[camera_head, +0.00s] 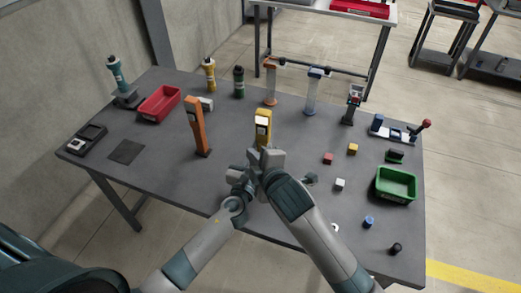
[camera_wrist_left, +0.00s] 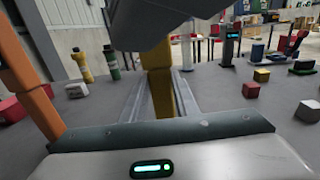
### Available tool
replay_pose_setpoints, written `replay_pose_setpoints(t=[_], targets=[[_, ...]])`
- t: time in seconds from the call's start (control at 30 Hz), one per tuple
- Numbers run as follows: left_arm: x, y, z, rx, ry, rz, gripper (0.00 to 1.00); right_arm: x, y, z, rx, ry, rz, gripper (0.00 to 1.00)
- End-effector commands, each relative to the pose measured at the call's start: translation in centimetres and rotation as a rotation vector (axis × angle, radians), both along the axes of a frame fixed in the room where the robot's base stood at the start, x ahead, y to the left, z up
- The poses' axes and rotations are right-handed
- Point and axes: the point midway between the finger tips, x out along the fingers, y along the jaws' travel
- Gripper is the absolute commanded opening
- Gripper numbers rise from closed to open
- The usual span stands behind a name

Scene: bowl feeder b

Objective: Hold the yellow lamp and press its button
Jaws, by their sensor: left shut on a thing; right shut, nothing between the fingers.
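The yellow lamp (camera_head: 263,116) stands upright near the middle of the table, with a pale face on its upper part. My left gripper (camera_head: 252,163) is shut on its lower body. In the left wrist view the lamp's yellow post (camera_wrist_left: 160,92) is between the left fingers. My right gripper (camera_head: 263,158) is shut and empty, close in front of the lamp and beside the left gripper. A dark grey shape, likely my right gripper, covers the upper lamp in the left wrist view. I cannot make out the button.
An orange post (camera_head: 196,127) stands left of the lamp. Behind are a yellow bottle (camera_head: 209,75), a dark green bottle (camera_head: 239,82) and a red bin (camera_head: 159,103). Small cubes and a green bin (camera_head: 396,184) are on the right.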

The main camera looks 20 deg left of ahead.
Motion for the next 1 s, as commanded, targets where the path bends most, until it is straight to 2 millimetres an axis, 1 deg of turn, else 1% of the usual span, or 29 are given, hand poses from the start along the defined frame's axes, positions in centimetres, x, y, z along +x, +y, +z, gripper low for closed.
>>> replay_pose_setpoints(t=[0.23, 0.27, 0.3, 0.33, 0.37, 0.63, 0.77, 0.87, 1.0], targets=[[-0.1, 0.0, -0.2, 0.0, 0.003, 0.0, 0.0, -0.1, 0.0, 0.0, 0.0, 0.0, 0.0, 0.0], [-0.1, 0.0, -0.2, 0.0, 0.003, 0.0, 0.3, -0.1, 0.0, 0.0, 0.0, 0.0, 0.0, 0.0], [-0.1, 0.0, -0.2, 0.0, 0.003, 0.0, 0.4, -0.1, 0.0, 0.0, 0.0, 0.0, 0.0, 0.0], [-0.1, 0.0, -0.2, 0.0, 0.003, 0.0, 0.47, -0.1, 0.0, 0.0, -0.001, 0.001, 0.0, 0.0], [-0.1, 0.0, -0.2, 0.0, 0.003, 0.0, 0.49, -0.1, 0.0, 0.0, 0.0, 0.0, 0.0, 0.0], [0.0, 0.0, -0.1, 0.0, 0.001, 0.0, 0.49, -0.1, 0.0, 0.0, -0.001, 0.001, 0.0, 0.0], [-0.4, 0.0, -0.1, 0.0, 0.002, 0.0, 0.49, -0.1, 0.0, 0.0, -0.001, 0.001, 0.0, 0.0], [-1.0, -0.1, -0.2, 0.0, 0.002, -0.001, 0.49, -0.1, 0.0, 0.0, -0.001, 0.001, 0.0, 0.0], [-2.7, -0.2, -0.2, 0.0, 0.003, -0.001, 0.49, -0.1, 0.0, 0.0, -0.001, 0.001, 0.0, 0.0]])
